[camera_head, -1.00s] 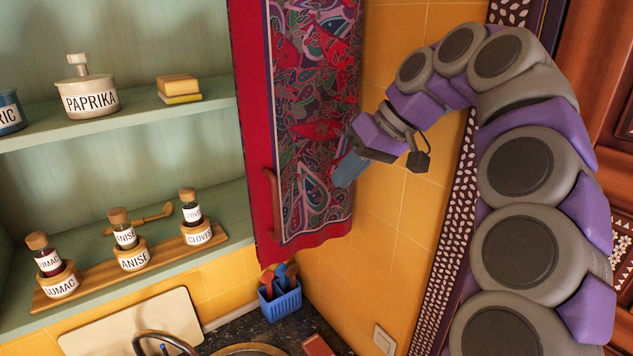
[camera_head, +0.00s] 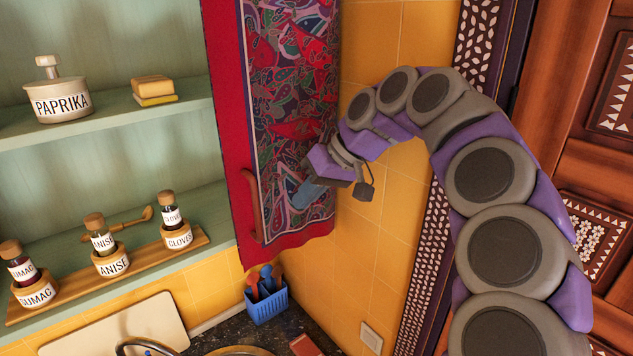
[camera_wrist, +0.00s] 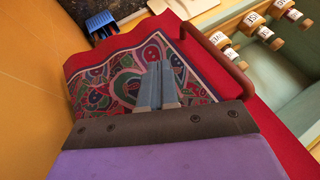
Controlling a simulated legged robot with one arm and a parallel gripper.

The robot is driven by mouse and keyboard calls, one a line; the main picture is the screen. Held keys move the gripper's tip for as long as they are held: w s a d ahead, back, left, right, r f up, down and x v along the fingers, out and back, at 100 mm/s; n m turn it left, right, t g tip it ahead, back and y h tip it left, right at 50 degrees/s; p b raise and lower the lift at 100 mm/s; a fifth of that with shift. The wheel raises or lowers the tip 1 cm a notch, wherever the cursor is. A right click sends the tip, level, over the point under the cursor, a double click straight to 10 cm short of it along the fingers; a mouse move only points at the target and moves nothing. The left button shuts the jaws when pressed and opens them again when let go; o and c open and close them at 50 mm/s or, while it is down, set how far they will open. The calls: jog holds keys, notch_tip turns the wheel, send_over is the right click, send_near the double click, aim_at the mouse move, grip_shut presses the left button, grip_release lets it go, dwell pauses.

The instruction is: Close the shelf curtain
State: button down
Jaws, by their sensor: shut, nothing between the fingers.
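The shelf curtain (camera_head: 228,120) is red with a patterned paisley panel and hangs bunched at the right side of the green shelf. A brown curved handle (camera_head: 252,205) runs down its left edge. The curtain also shows in the wrist view (camera_wrist: 85,70), with the handle (camera_wrist: 215,60) to the right of my fingers. My gripper (camera_head: 300,198) is in front of the lower patterned part, right of the handle. In the wrist view its two fingers (camera_wrist: 157,72) are together with nothing between them. I cannot tell whether the fingertips touch the cloth.
The shelf (camera_head: 120,110) is open, with a paprika jar (camera_head: 62,104), a yellow block (camera_head: 153,90) and a spice rack (camera_head: 135,262) with labelled jars. A blue basket (camera_head: 267,303) stands on the counter below the curtain. A tiled wall (camera_head: 385,220) is at the right.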

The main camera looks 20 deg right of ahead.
aim_at(270, 207)
jog(key=s+a, duration=0.5)
jog(key=a, duration=1.1)
jog(key=s+a, duration=0.4)
jog(key=a, duration=1.3)
jog(key=s+a, duration=0.5)
jog(key=a, duration=1.2)
jog(key=shift+s+a+f+p, duration=0.25)
jog(key=shift+s+f+p, duration=0.05)
jog(key=shift+f+p, duration=0.1)
